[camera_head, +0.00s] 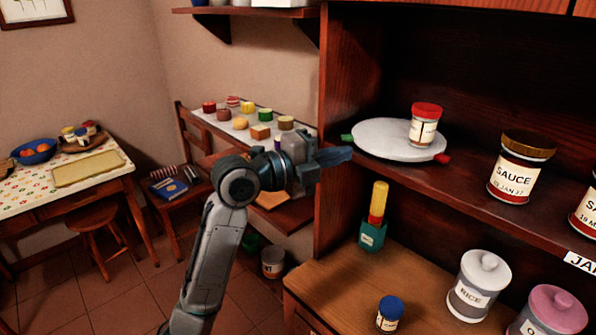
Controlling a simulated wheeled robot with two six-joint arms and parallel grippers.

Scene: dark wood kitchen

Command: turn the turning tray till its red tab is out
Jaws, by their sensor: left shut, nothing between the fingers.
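The turning tray (385,140) is a pale round disc on the upper shelf of the dark wood cabinet. Its red tab (443,158) points to the front right, over the shelf near its front edge. A green tab (347,138) shows at its left edge. A jar with a red lid (424,125) stands on the tray's right part. My left gripper (345,156) is shut and empty, its blue fingertips just left of the tray, close to its left rim by the shelf's end. I cannot tell whether they touch it. My right gripper is not in view.
A sauce jar (518,170) stands on the same shelf right of the tray. Below are a green holder with a yellow-and-red item (375,215), a rice canister (478,285) and a blue-lidded jar (390,313). The cabinet's upright side (335,205) is beside my gripper.

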